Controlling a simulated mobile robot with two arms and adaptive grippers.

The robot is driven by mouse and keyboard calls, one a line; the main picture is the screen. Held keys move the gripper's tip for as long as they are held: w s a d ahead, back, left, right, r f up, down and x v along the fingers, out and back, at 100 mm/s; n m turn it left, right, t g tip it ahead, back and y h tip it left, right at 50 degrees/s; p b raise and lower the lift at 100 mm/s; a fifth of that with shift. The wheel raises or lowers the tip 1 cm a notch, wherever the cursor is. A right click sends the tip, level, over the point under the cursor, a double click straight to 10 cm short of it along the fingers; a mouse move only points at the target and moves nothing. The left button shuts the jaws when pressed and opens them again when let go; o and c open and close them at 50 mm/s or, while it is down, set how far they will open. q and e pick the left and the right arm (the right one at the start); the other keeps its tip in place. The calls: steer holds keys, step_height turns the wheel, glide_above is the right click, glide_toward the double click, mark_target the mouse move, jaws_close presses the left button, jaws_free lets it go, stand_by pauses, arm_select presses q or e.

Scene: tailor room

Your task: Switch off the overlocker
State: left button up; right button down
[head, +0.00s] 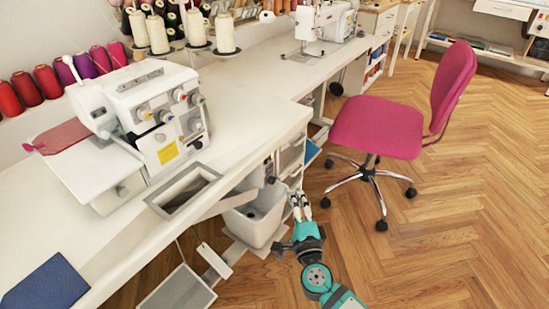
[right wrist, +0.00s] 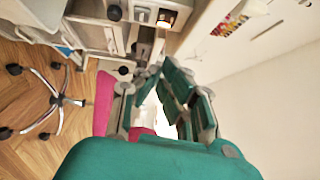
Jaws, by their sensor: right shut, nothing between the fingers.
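The overlocker (head: 160,115) is a white machine with several coloured dials and a yellow label. My right gripper (head: 301,203) is shut and empty, below and right of the table's front edge, apart from the machine. In the right wrist view, its fingers (right wrist: 152,72) point toward the table's underside. A small part with an orange glow (right wrist: 165,18) shows beyond them there; I cannot tell if it is the switch. My left gripper is out of view.
A pink chair (head: 380,125) stands right of my right gripper. A light bin (head: 256,217) and a foot pedal (head: 178,289) are below the table. Another white sewing machine (head: 325,20) stands farther back. The wooden floor (head: 460,220) is clear at right.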

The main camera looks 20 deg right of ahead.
steer(key=b, duration=0.1)
glide_toward(269, 158)
steer(key=w+d, duration=0.3)
steer(key=d, duration=0.2)
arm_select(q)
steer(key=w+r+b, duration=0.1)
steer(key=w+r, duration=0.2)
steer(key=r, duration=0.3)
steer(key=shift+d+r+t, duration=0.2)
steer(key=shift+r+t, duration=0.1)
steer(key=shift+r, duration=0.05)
arm_select(e)
steer(key=shift+w+a, duration=0.35)
steer(key=shift+w, duration=0.3)
steer(key=shift+w+a, duration=0.35)
steer(key=shift+w, duration=0.25)
steer(key=shift+w+a, duration=0.3)
steer(key=shift+w, duration=0.35)
steer(key=shift+r, duration=0.1)
